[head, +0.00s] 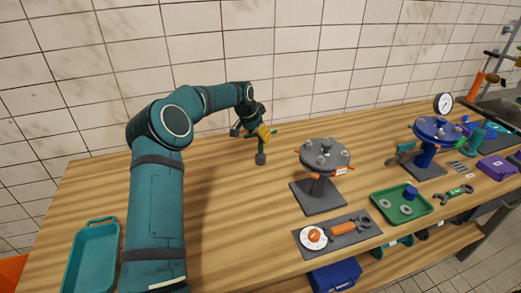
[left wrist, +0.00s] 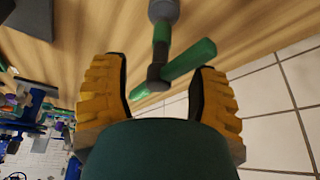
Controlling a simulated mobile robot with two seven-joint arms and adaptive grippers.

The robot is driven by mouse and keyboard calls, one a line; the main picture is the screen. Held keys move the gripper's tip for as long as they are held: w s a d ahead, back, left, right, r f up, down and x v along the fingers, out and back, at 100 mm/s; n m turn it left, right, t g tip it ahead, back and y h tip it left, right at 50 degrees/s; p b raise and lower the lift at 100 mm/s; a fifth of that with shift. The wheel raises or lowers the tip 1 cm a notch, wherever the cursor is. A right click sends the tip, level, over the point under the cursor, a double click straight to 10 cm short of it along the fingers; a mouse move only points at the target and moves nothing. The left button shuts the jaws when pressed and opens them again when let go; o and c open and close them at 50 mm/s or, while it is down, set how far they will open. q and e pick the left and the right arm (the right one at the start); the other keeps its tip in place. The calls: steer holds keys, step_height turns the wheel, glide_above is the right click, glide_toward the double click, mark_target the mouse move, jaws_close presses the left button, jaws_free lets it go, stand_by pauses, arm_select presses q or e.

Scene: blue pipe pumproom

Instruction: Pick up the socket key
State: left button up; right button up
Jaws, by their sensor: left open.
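The socket key has a green crossbar handle (left wrist: 188,60), a dark shaft (left wrist: 160,38) and a grey socket end. In the head view its green bar (head: 276,131) shows beside my left gripper, toward the back of the wooden bench. My left gripper (head: 250,142) is open, with yellow pads. In the left wrist view the pads of my left gripper (left wrist: 160,85) lie on either side of the key's crossbar and shaft junction, with gaps showing. The gripper partly hides the key in the head view. My right gripper is not in view.
A grey flange stand (head: 318,190) stands right of the gripper. A dark mat (head: 345,243) with a dial and tool, a green tray (head: 420,211) and a blue flange stand (head: 428,160) lie further right. A teal tray (head: 92,255) is at left. A tiled wall backs the bench.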

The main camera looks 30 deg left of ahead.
arm_select(q)
steer(key=x, duration=0.3)
jaws_close()
steer(key=shift+r, duration=0.1)
steer(key=shift+r, duration=0.1)
step_height(320, 180, up, 10)
steer(key=shift+f+p, duration=0.1)
steer(key=shift+p, duration=0.65)
